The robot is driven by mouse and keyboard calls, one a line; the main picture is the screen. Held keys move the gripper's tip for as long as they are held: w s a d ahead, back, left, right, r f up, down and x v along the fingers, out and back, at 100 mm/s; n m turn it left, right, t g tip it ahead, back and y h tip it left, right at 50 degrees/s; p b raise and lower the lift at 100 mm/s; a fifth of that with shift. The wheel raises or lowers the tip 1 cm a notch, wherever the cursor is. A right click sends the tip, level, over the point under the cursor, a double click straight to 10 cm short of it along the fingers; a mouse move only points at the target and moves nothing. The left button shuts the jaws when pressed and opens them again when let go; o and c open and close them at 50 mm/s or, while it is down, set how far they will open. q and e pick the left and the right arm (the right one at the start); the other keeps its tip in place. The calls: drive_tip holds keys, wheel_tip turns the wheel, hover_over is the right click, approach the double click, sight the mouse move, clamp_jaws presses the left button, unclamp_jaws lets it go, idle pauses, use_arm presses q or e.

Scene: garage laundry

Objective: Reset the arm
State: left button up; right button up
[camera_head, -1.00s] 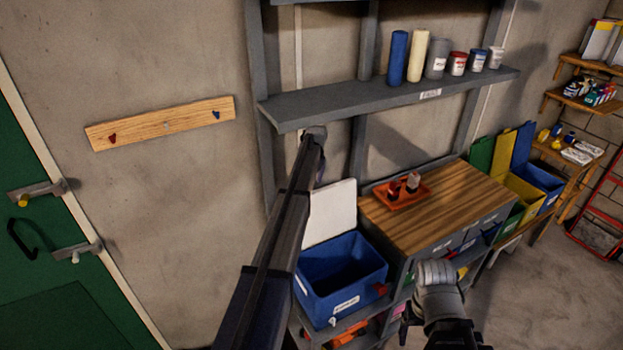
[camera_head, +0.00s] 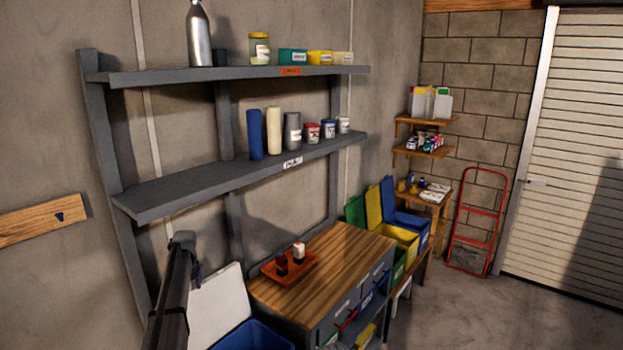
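My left arm rises from the bottom edge of the head view, left of the workbench. Its far end, with the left gripper (camera_head: 184,240), points up and away in front of the wall, below the lower shelf. The gripper is seen from behind, so its fingers cannot be made out. I see nothing held there. My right gripper is out of view.
A wooden-topped workbench (camera_head: 338,272) carries an orange tray (camera_head: 268,279) with small items. A blue bin (camera_head: 252,337) stands beside it. Wall shelves (camera_head: 185,188) hold bottles and cans. Floor near the shutter (camera_head: 575,150) is clear.

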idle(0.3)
use_arm(q)
drive_tip(key=p+v, duration=0.8)
drive_tip(key=b+x, duration=0.9)
drive_tip(key=s+d+f+t+y+b, duration=0.15)
drive_tip(key=s+d+b, duration=0.25)
drive_tip(key=s+d, duration=0.6)
drive_tip(key=s+d+f+t+y+b, duration=0.4)
drive_tip(key=d+f+b, duration=0.8)
drive_tip(key=b, duration=0.9)
drive_tip(key=shift+s+f+t+y+b, duration=0.45)
drive_tip(key=shift+s+y, duration=0.8)
drive_tip(key=shift+s, duration=0.35)
drive_tip(key=shift+d, duration=0.1)
